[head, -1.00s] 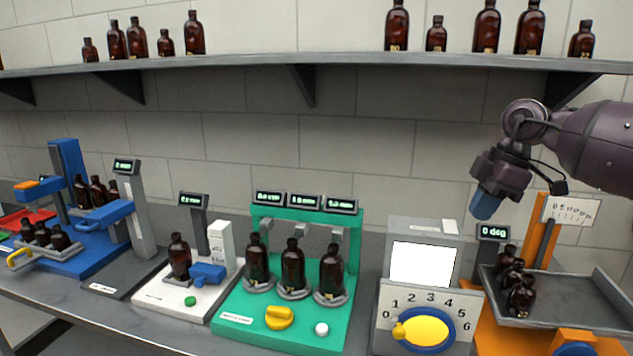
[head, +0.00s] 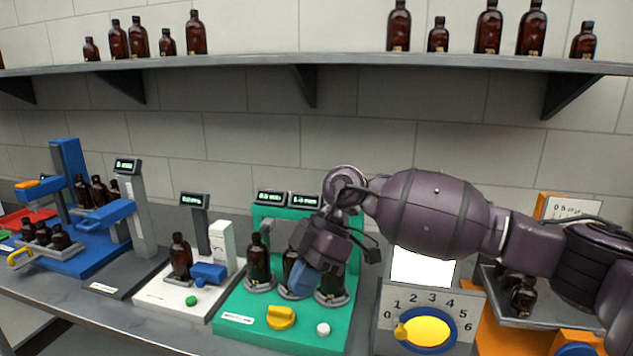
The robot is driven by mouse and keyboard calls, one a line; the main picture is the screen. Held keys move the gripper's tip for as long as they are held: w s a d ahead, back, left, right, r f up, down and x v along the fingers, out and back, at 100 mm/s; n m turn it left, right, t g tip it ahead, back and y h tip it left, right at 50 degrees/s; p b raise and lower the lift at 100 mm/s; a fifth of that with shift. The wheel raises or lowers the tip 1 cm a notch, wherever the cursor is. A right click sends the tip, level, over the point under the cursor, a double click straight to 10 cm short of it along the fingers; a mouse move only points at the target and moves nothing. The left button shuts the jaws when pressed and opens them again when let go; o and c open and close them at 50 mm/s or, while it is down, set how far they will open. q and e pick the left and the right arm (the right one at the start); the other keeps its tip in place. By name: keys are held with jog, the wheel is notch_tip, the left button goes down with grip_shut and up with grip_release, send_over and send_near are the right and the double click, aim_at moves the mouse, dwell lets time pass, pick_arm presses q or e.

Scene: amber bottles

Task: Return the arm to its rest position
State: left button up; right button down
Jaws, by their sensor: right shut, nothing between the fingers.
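My right arm comes in from the right and reaches across the bench. My right gripper (head: 303,286) points down in front of the green station (head: 235,305), with its blue fingertips shut and empty. It overlaps the middle amber bottle (head: 289,264) and the right amber bottle (head: 331,291) in the picture; I cannot tell whether it touches them. The left amber bottle (head: 258,260) of that station stands upright and clear on its round pad. My left gripper is not in view.
The dial box (head: 393,340) with a yellow knob and the orange tilting-tray station (head: 490,335) lie below my right arm. A white station (head: 165,298) and a blue station (head: 75,262) stand at the left. A shelf (head: 240,65) with amber bottles runs above.

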jog(key=s+d+f+m+t+y, duration=0.2)
jog(key=d+f+m+t+y, duration=0.85)
jog(key=d+f+t, duration=0.75)
jog(key=s+d+f+m+g+h, duration=0.2)
jog(key=s+d+f+m+h, duration=0.2)
jog(key=s+d+f+h, duration=0.6)
jog(key=s+d+f+m+g+h, duration=0.1)
jog(key=s+d+f+m+h, duration=0.35)
jog(key=s+d, duration=0.8)
jog(key=w+a+f+m+h, duration=0.1)
jog(key=w+a+f+m, duration=0.2)
jog(key=a, duration=0.7)
jog(key=shift+t, duration=0.4)
